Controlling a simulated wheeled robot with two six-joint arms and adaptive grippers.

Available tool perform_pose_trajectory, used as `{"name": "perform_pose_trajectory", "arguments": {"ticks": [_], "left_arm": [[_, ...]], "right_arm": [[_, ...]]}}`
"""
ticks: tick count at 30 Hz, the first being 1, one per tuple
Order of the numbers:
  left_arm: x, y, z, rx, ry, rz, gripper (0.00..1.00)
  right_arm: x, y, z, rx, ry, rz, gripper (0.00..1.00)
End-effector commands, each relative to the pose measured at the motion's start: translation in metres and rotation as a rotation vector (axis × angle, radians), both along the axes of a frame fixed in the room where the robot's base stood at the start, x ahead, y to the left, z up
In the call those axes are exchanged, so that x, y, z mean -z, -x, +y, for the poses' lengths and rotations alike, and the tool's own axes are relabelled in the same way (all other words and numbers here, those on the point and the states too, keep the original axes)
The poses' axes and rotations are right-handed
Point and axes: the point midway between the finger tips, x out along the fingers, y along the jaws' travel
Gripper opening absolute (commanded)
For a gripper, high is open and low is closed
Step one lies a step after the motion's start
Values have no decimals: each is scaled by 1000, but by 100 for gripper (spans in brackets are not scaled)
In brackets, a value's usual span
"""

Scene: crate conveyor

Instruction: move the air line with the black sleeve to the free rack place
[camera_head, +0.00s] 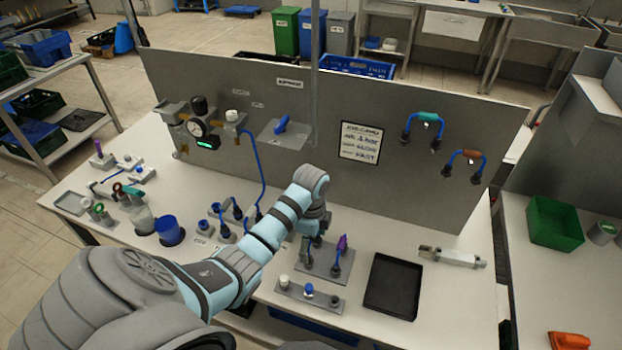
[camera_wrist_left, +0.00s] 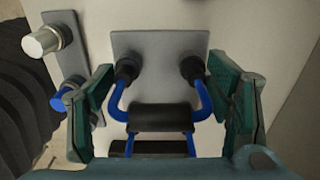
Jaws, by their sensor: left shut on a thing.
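The air line with the black sleeve (camera_wrist_left: 160,117) is a blue hose loop in the left wrist view. Its two black end fittings sit at a grey plate (camera_wrist_left: 160,43). My left gripper (camera_wrist_left: 160,108) is shut on this line, with a dark green finger on each side. In the head view my left gripper (camera_head: 313,226) is low over the grey plate (camera_head: 322,262) and hides most of the line. I cannot make out a free rack place with certainty. My right gripper is out of view.
A strip with white, blue and dark knobs (camera_head: 308,296) lies in front of the plate. A black tray (camera_head: 394,287) is to its right. The grey back panel (camera_head: 340,195) carries lines with teal (camera_head: 428,117) and brown (camera_head: 468,154) sleeves. Blue-hosed fittings (camera_head: 237,212) stand left.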

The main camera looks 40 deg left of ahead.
Motion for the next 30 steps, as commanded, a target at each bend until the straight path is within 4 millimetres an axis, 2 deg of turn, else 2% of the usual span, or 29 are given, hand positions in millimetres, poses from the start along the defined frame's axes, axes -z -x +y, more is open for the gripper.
{"name": "perform_pose_trajectory", "arguments": {"ticks": [3, 4, 8, 15, 17, 26, 30], "left_arm": [[0, 0, 0, 0, 0, 0, 48], [0, 0, 0, 0, 0, 0, 77], [0, 0, 0, 0, 0, 0, 96], [0, 0, 0, 0, 0, 0, 96], [0, 0, 0, 0, 0, 0, 100], [0, 0, 0, 0, 0, 0, 100], [-7, -1, 0, 0, 0, -3, 100]], "right_arm": [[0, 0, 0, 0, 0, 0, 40], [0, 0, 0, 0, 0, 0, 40], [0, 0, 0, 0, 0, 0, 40], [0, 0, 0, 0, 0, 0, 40], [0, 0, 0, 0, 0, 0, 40], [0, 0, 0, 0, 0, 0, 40], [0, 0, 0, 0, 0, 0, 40]]}}
